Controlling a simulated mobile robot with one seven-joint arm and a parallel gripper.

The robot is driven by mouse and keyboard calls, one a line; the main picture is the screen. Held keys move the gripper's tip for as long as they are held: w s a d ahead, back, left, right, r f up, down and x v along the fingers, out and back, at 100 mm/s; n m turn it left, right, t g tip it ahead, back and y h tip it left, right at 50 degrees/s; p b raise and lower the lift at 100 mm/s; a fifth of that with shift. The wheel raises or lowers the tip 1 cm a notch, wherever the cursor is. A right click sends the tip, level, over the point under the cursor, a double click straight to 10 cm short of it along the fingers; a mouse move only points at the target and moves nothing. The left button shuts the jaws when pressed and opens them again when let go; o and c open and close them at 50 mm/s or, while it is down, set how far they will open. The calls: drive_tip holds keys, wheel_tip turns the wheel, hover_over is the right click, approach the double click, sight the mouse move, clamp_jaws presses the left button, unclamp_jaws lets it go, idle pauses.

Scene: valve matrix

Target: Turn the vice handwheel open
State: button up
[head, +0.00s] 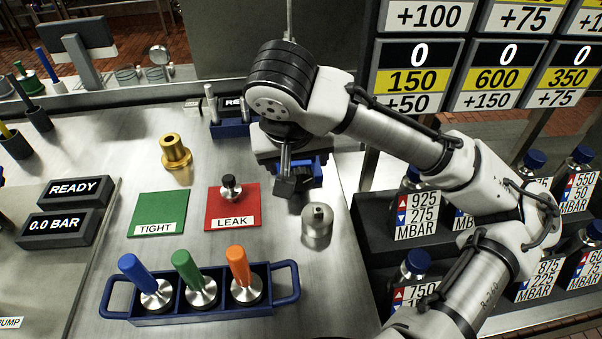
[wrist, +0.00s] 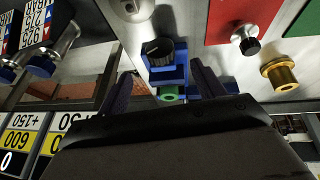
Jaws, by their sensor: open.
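The blue vice (head: 318,172) stands on the steel bench at its right side, largely hidden behind my gripper in the head view. In the wrist view the vice (wrist: 178,76) shows with a black ribbed knob (wrist: 158,51), which looks like its handwheel. A green ring-shaped part (wrist: 168,93) sits at the vice's near end. My gripper (head: 293,182) is at the vice; its two dark fingers (wrist: 162,80) stand apart on either side of the vice and the green part. The fingers look empty. Whether they touch anything is unclear.
A steel cylinder (head: 317,226) stands just in front of the vice. A red LEAK pad (head: 245,195) holding a small black-topped part, a green TIGHT pad (head: 150,218) and a brass part (head: 175,152) lie left. A blue tray (head: 205,312) holds colored-handled tools in front.

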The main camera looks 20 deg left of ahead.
sight(301, 175)
drive_tip(key=x, duration=0.8)
drive_tip(key=shift+f, duration=0.15)
drive_tip(key=c, duration=1)
